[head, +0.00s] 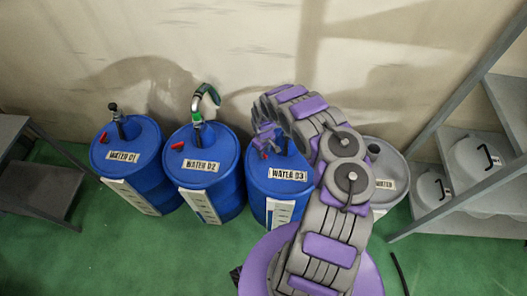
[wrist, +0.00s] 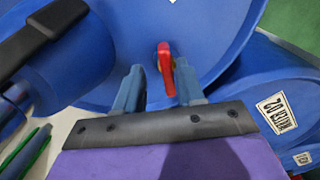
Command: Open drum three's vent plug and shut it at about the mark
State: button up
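Drum three, a blue drum (head: 258,190) labelled WATER D3, stands third in the row in the head view. Its blue lid (wrist: 110,65) fills much of the wrist view. A red vent plug (wrist: 165,68) with a flat handle stands on the lid; it shows small in the head view (head: 263,154). My gripper (wrist: 158,68) is open, with one finger on each side of the red handle. The handle looks closer to the right finger, and a gap shows at the left finger. In the head view my gripper (head: 265,138) is over drum three's lid, partly covered by my arm.
Blue drums WATER D1 (head: 125,175) and WATER D2 (head: 203,185) stand to the left, D2 with a green-collared tap. A grey drum (head: 392,168) stands right, partly behind my arm. Grey shelves (head: 465,200) are at right. A black-handled blue fitting (wrist: 55,22) is beside my gripper. Green floor is open in front.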

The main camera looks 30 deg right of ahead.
jog(key=shift+a+r, duration=0.1)
jog(key=shift+a, duration=0.6)
jog(key=shift+c, duration=1.2)
jog(key=shift+d, duration=0.4)
grip_shut()
jog(key=shift+a, duration=0.15)
jog(key=shift+m, duration=0.4)
jog(key=shift+s+m, duration=0.15)
jog(key=shift+m, duration=0.45)
jog(key=m, duration=0.3)
jog(key=shift+m+b, duration=0.3)
jog(key=shift+b, duration=0.05)
jog(key=m+b, duration=0.2)
jog(key=m, duration=0.3)
jog(key=shift+s, duration=0.1)
